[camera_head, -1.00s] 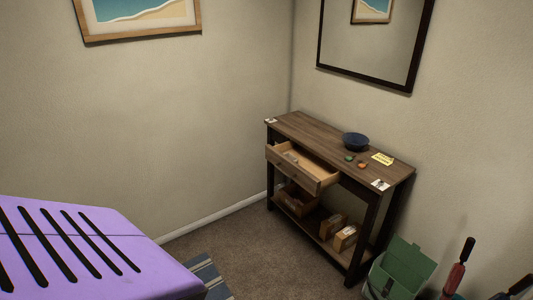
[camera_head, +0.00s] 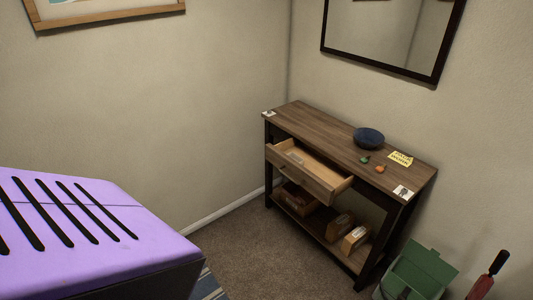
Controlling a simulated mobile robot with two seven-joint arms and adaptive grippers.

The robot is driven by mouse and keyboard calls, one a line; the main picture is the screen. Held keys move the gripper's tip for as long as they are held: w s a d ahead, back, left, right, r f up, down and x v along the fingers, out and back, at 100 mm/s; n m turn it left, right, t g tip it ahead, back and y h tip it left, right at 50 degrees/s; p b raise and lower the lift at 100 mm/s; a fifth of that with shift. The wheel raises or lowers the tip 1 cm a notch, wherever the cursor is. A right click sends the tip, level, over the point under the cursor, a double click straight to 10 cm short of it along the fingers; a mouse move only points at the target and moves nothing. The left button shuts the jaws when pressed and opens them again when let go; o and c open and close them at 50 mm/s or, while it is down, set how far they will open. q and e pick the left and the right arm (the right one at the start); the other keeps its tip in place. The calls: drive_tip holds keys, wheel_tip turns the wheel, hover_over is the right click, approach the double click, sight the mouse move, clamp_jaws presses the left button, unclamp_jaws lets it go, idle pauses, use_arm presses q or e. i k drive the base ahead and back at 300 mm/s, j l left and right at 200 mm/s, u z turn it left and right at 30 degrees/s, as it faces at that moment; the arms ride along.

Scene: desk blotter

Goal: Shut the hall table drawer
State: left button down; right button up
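The hall table (camera_head: 335,137) is brown wood with dark legs and stands in the corner against the right wall. Its drawer (camera_head: 305,176) is pulled well out on the left part of the front, and the light wood inside shows. A small pale item (camera_head: 295,157) lies in the drawer. Neither of my grippers shows in the head view.
A blue bowl (camera_head: 369,138), a green and an orange small item and a yellow note (camera_head: 400,159) are on the tabletop. Boxes (camera_head: 341,226) sit on the lower shelf. A green bin (camera_head: 420,272) stands at right. Purple furniture (camera_head: 90,235) fills the lower left; carpet (camera_head: 250,250) between is clear.

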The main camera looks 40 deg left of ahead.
sight(325, 179)
drive_tip(key=i+j, duration=0.1)
drive_tip(key=j, duration=0.3)
drive_tip(key=i+j, duration=0.15)
drive_tip(key=j, duration=0.2)
drive_tip(key=i+j+z, duration=0.1)
drive_tip(key=j, duration=0.3)
drive_tip(key=i+j, duration=0.1)
drive_tip(key=j, duration=0.25)
drive_tip(key=i+j+z, duration=0.1)
drive_tip(key=j, duration=0.3)
